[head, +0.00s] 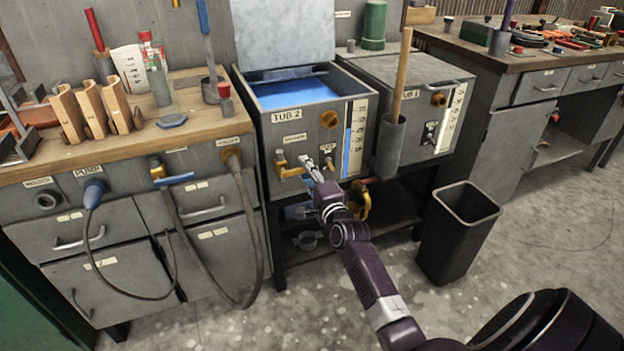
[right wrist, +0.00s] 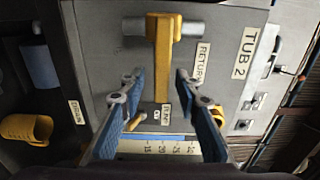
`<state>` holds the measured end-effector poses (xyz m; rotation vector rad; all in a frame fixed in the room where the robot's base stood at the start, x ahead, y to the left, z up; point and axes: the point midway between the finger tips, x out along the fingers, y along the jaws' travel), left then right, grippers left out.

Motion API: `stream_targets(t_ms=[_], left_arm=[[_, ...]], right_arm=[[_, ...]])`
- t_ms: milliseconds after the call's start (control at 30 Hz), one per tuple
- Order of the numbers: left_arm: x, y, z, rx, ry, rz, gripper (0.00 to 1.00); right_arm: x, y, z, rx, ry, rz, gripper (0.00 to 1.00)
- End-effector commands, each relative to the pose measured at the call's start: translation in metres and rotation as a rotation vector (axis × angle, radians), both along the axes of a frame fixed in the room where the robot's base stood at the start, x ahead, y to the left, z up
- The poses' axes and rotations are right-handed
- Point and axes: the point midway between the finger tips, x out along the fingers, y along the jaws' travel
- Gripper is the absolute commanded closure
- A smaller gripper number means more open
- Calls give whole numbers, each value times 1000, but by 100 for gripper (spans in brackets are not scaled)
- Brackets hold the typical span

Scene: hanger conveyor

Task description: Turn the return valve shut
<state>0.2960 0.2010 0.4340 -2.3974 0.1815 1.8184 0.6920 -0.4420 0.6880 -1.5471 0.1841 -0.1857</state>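The return valve (head: 281,164) is a brass valve with a yellow handle on the front of Tub 2 (head: 338,81), below a small label. In the right wrist view its yellow handle (right wrist: 163,70) stands crosswise to a short grey pipe, beside the RETURN label. My right gripper (head: 316,166) is in front of the tub by the handle. In the right wrist view its two fingers (right wrist: 157,82) are apart, with the handle between them in the picture. I cannot tell whether they touch it. My left gripper is not in view.
A level gauge (head: 355,137) is on the tub's right side. A yellow drain fitting (head: 363,203) sits below the tub. A grey holder (head: 389,146) with a wooden handle hangs at right. A black bin (head: 459,232) stands on the floor. A hose (head: 249,222) hangs from the left bench.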

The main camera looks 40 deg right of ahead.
Motion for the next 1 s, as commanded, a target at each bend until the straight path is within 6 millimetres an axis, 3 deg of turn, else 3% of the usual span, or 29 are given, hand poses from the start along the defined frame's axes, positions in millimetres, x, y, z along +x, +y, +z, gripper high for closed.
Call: stream_targets(t_ms=[600, 1000], left_arm=[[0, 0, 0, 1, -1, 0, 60], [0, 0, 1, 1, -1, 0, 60]], right_arm=[[-102, 25, -1, 1, 3, 0, 70], [-113, 27, 0, 1, 1, -1, 70]])
